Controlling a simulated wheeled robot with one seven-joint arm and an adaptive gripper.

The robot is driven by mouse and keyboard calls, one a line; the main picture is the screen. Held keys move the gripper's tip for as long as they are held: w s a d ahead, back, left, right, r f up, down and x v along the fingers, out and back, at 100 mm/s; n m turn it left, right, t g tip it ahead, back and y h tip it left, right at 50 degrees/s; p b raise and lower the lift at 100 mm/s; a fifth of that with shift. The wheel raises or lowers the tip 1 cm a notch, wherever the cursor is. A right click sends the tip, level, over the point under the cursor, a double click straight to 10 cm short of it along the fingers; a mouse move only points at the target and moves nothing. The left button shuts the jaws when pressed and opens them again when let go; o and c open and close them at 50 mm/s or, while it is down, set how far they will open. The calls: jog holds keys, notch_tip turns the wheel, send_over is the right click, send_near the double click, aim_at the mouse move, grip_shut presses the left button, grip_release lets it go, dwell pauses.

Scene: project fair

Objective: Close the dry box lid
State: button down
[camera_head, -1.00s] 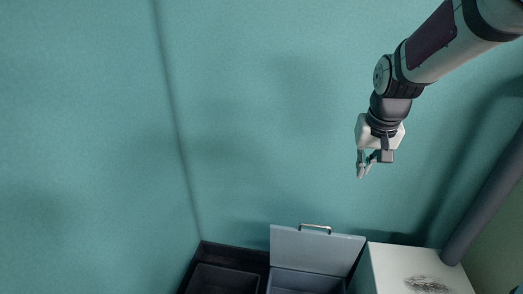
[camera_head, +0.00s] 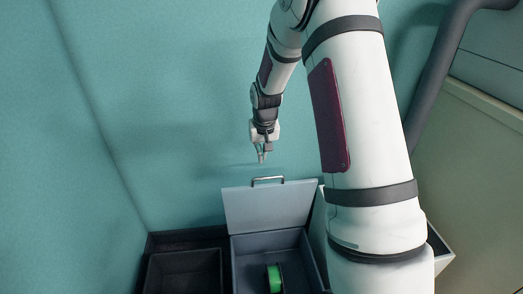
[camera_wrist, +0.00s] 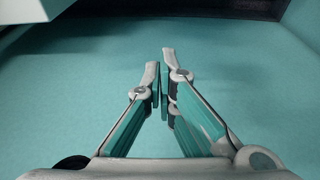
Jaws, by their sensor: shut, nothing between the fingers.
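The dry box (camera_head: 239,262) is a grey-blue open box at the bottom of the head view. Its lid (camera_head: 268,208) stands raised at the back, tilted against the wall side, with a metal handle (camera_head: 268,179) on its upper edge. A green spool (camera_head: 274,279) sits inside the box. My gripper (camera_head: 262,158) is above and behind the lid's top edge in the picture, apart from the handle. Its fingers are shut and empty, which the wrist view (camera_wrist: 166,75) also shows. The box does not clearly show in the wrist view.
A black open bin (camera_head: 184,270) stands directly left of the dry box. A white surface (camera_head: 441,254) lies to the right, mostly hidden behind my arm. The teal wall (camera_head: 150,100) rises behind everything. The space above the box is free.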

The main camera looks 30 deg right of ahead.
jog(key=shift+s+a+f+b, duration=0.25)
jog(key=shift+s+f+b, duration=0.25)
jog(key=shift+s+f, duration=0.25)
jog(key=shift+s+a+f+b, duration=0.25)
jog(key=shift+s+f+b, duration=0.25)
jog(key=shift+s+f, duration=0.25)
jog(key=shift+r, duration=0.1)
